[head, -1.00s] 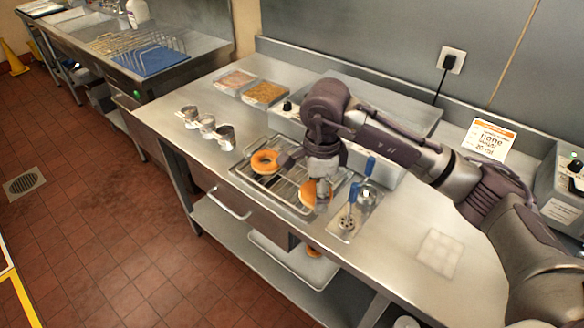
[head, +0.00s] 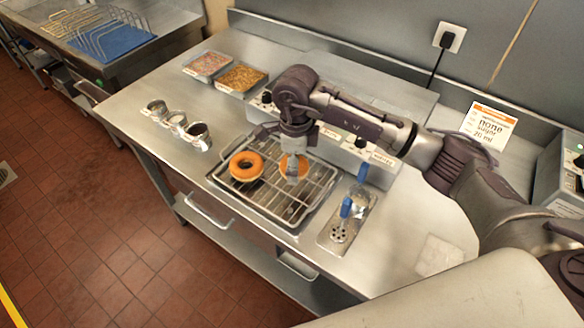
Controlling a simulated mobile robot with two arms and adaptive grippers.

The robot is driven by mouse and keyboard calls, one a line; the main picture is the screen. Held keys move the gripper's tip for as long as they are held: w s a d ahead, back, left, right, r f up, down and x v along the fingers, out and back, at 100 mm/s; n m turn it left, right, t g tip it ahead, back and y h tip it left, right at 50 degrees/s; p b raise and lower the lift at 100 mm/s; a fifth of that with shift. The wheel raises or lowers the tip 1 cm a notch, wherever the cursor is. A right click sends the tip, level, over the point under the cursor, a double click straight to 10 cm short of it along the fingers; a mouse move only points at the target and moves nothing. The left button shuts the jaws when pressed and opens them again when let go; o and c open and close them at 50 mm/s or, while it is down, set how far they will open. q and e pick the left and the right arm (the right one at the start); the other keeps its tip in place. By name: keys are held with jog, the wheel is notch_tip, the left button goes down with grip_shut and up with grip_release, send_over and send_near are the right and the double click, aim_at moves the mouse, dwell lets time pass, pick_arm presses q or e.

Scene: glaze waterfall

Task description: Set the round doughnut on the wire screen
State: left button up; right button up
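The wire screen (head: 268,205) lies in a shallow metal tray on the steel counter. A ring doughnut (head: 234,171), orange-brown with a hole, lies flat on its left part. My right gripper (head: 292,174) points down over the middle of the screen. It is shut on a second doughnut (head: 303,164), orange-brown and pale; the fingers cover much of it, so its full shape is hidden. I cannot tell whether this doughnut touches the wires or hangs just above them. My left gripper is not in view.
Blue-handled tools (head: 345,208) stand in a small tray right of the screen. Three metal cups (head: 176,122) stand to the left. Two topping trays (head: 242,79) lie behind. The right part of the screen is bare.

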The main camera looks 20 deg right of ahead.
jog(key=shift+f, duration=0.65)
jog(key=shift+w+f+p, duration=0.2)
jog(key=shift+f+p, duration=0.35)
jog(key=shift+f, duration=1.35)
jog(key=o, duration=0.9)
jog(key=shift+c, duration=0.2)
jog(key=shift+o, duration=1.4)
jog(key=shift+r, duration=0.1)
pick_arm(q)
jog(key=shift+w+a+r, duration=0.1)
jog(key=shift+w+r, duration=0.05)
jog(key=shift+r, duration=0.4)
